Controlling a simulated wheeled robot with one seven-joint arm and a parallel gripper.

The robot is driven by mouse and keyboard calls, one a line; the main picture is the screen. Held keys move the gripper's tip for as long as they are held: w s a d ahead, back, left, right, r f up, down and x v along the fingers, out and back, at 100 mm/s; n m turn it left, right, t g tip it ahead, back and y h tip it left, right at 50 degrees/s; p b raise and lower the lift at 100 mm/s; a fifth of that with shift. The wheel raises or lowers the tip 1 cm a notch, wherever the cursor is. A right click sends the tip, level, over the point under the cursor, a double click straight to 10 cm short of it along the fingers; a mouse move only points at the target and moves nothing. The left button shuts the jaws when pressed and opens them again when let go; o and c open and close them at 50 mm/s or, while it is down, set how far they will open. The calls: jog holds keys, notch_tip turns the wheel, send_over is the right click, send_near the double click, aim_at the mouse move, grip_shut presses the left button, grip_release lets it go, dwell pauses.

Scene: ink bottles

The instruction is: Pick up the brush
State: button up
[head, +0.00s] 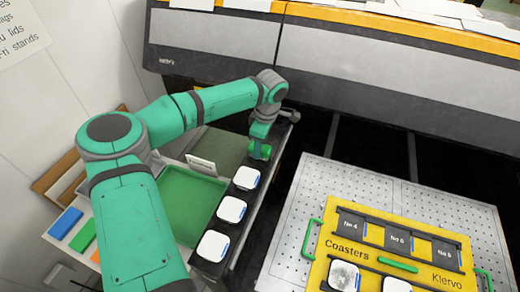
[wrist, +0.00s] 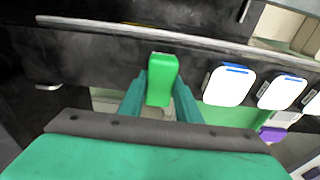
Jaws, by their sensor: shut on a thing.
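The brush shows as a green block-like piece (wrist: 162,80) between my gripper's fingers in the wrist view; its bristles are hidden. My gripper (wrist: 160,98) is shut on it, one teal finger on each side. In the head view my gripper (head: 262,145) is at the far end of a dark rail, just beyond a row of white square pieces. A bit of the green brush (head: 265,152) shows there beside the fingers. I cannot tell whether the brush still touches the rail.
White squares (head: 231,209) sit along the dark rail, close to my gripper. A green tray (head: 178,212) lies left of it. A yellow coaster panel (head: 322,262) lies on a perforated plate (head: 310,185) at right. A large grey-and-yellow machine (head: 330,55) stands behind.

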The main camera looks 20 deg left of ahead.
jog(key=shift+r, duration=0.1)
jog(key=shift+r, duration=0.55)
notch_tip(320, 180, up, 2)
jog(key=shift+r, duration=0.1)
jog(key=s+d+r, duration=0.5)
jog(key=s+r, duration=0.4)
jog(key=s, duration=0.4)
jog(key=shift+d+r, duration=0.15)
jog(key=shift+r, duration=0.15)
jog(key=shift+o, duration=0.8)
jog(key=shift+w, duration=0.1)
